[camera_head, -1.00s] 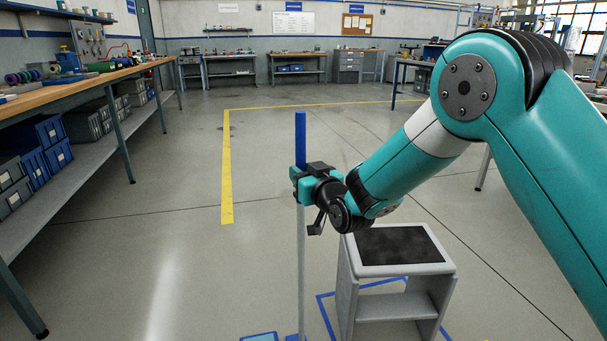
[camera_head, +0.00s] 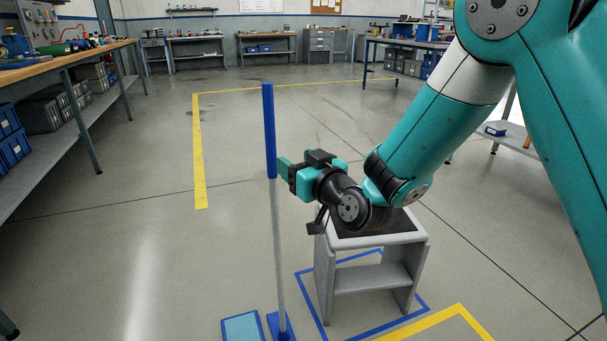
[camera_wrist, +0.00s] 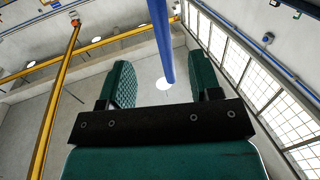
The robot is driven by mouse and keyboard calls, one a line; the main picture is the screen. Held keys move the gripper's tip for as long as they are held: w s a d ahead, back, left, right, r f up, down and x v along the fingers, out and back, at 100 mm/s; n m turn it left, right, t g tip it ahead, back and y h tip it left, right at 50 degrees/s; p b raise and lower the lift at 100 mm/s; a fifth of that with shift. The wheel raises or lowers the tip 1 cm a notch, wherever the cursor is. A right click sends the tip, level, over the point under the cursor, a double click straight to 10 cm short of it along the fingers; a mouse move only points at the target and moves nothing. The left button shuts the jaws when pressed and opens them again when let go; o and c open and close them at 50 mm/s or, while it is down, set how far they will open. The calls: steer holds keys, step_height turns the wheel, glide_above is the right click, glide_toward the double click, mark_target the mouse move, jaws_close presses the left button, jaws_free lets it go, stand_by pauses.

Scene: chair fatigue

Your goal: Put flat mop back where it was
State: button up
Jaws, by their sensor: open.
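The flat mop stands upright on the floor, with a blue upper handle (camera_head: 269,130), a grey lower pole (camera_head: 279,250) and a blue foot (camera_head: 280,327). The foot is beside a light-blue panel with a blue border (camera_head: 243,327) on the floor. My gripper (camera_head: 284,169) is open and empty, just right of the pole near the bottom of the blue part. In the wrist view the blue handle (camera_wrist: 161,40) appears between and beyond the spread fingers (camera_wrist: 166,78). I cannot tell whether a finger still touches it.
A grey step stool (camera_head: 373,278) with a dark top stands within a blue floor outline, right of the mop and below my gripper. A long workbench (camera_head: 60,72) runs along the left. Yellow lines (camera_head: 200,150) mark the floor. Open floor lies left of and behind the mop.

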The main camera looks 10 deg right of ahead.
steer(key=s+d+n+g+h, duration=0.1)
steer(key=s+g, duration=0.7)
steer(key=s, duration=0.8)
steer(key=s+d+g+h, duration=0.2)
steer(key=s+d+g, duration=0.4)
steer(key=s, duration=1)
steer(key=shift+s+d+r+n+g+h+b, duration=0.15)
steer(key=shift+s+r+n+g+h+b, duration=0.2)
steer(key=shift+g, duration=0.85)
steer(key=shift+w, duration=0.1)
